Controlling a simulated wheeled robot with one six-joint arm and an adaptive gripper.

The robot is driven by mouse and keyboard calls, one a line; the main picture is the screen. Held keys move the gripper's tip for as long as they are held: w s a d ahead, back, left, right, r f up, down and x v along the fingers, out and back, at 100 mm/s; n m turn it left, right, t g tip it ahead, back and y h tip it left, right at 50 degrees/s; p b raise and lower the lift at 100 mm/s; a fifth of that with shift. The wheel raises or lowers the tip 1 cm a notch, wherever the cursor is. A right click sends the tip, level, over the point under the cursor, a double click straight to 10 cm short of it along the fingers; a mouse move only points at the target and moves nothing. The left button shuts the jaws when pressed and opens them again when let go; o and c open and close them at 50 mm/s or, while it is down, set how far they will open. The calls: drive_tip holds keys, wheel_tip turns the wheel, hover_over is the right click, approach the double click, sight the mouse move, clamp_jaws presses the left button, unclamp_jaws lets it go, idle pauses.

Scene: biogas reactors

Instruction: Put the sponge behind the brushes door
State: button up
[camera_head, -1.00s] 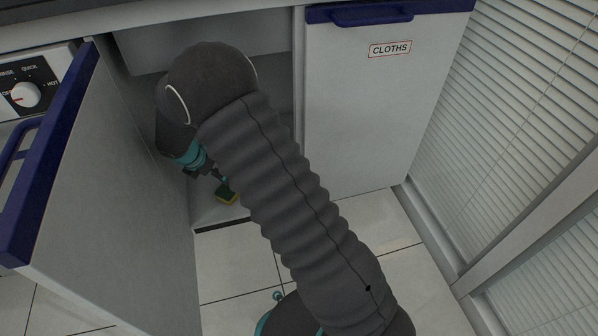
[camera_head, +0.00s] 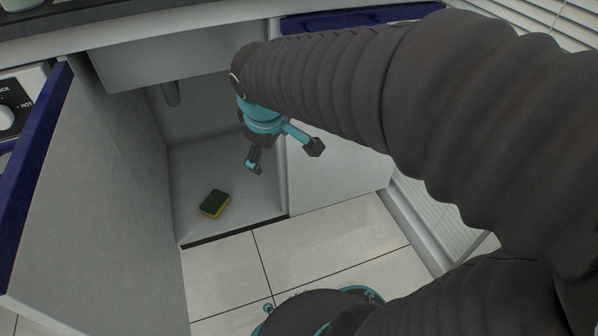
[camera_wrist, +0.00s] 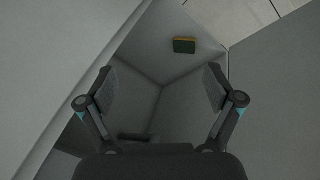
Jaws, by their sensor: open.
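The sponge (camera_head: 214,203), dark green on top with a yellow side, lies flat on the floor of the open cupboard (camera_head: 185,160). It also shows in the wrist view (camera_wrist: 184,46), near the top. The cupboard's door (camera_head: 105,180) stands swung open to the left; its label is not visible, so I cannot tell whether it is the brushes door. My gripper (camera_head: 284,158) is open and empty, up and to the right of the sponge at the cupboard's opening. In the wrist view my gripper's fingers (camera_wrist: 158,88) are spread apart, with nothing between them.
A closed door with a blue handle (camera_head: 360,18) is on the right, mostly behind my arm. A control panel with a knob (camera_head: 8,115) is at the far left. A pipe (camera_head: 171,94) hangs inside the cupboard.

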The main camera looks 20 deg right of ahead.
drive_tip(key=s+d+r+m+t+y, duration=0.1)
drive_tip(key=s+d+m, duration=0.1)
drive_tip(key=s+m, duration=0.5)
drive_tip(key=s, duration=0.6)
drive_tip(key=shift+r+m, duration=0.3)
